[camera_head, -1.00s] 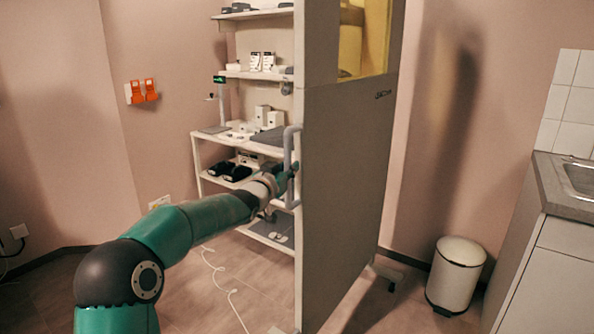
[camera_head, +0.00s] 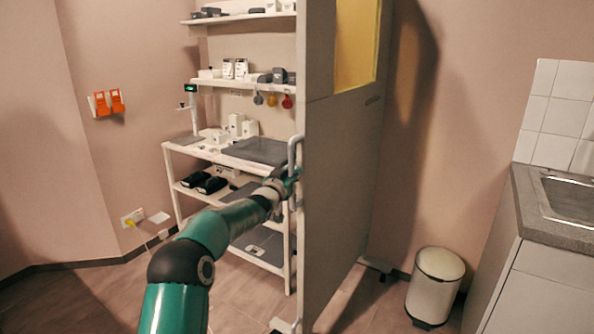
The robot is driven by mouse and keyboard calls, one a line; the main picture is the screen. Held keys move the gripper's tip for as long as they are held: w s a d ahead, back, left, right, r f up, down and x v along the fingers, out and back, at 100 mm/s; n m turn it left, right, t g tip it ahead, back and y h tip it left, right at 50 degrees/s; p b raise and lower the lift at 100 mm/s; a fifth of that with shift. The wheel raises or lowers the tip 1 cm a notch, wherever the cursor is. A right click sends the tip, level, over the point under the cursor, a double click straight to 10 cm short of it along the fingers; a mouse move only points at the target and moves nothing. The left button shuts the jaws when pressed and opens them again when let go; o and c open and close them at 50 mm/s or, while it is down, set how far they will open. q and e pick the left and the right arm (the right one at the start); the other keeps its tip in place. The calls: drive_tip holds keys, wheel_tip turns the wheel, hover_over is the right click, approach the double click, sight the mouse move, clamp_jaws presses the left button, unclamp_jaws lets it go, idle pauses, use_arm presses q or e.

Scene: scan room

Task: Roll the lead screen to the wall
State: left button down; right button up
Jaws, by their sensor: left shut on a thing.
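The lead screen (camera_head: 340,190) is a tall grey panel with a yellowish window (camera_head: 356,45) near its top. It stands upright in the middle of the head view, seen at a slant, with a foot and caster (camera_head: 376,265) at its far lower end. A grey vertical handle (camera_head: 292,205) is on its left edge. My left gripper (camera_head: 288,183) is shut on this handle; the fingertips are small and partly hidden by the arm. The wall (camera_head: 455,110) is behind and to the right of the screen. My right gripper is out of view.
A white shelf unit (camera_head: 222,158) with small items stands close on the left. A white pedal bin (camera_head: 435,285) stands right of the screen, near the wall. A counter with a sink (camera_head: 575,198) is at the right. Orange holders (camera_head: 107,103) hang on the left wall.

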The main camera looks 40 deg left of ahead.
use_arm(q)
drive_tip(key=shift+r, duration=0.15)
drive_tip(key=c, duration=1.5)
unclamp_jaws()
drive_tip(key=o, duration=0.4)
drive_tip(key=shift+w+f, duration=0.25)
drive_tip(key=shift+w, duration=0.1)
drive_tip(key=shift+o, duration=0.2)
drive_tip(key=shift+s+r, duration=0.1)
drive_tip(key=shift+s, duration=0.15)
drive_tip(key=shift+s, duration=0.1)
drive_tip(key=v, duration=1.2)
